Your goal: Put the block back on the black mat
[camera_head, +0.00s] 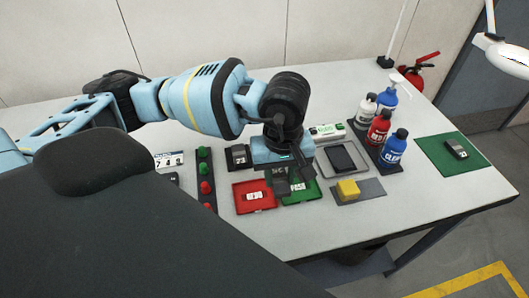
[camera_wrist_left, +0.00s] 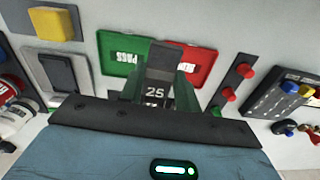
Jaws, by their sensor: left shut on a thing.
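The yellow block (camera_head: 347,189) rests on the dark grey or black mat (camera_head: 374,188), right of my left gripper; both also show at the upper left of the left wrist view, the block (camera_wrist_left: 50,23) on the mat (camera_wrist_left: 78,20). My left gripper (camera_head: 289,184) is over the green tray (camera_head: 308,192), beside the red tray (camera_head: 242,206). It is shut on a dark piece marked "25" (camera_wrist_left: 155,92), apart from the yellow block. The fingers partly hide that piece in the head view. My right gripper is not in view.
A grey tray with a dark device (camera_head: 342,158) and several bottles (camera_head: 379,127) stand to the right. A green mat (camera_head: 435,142) with a small dark device lies further right. A strip of red and green buttons (camera_head: 206,187) is left. The front table surface is clear.

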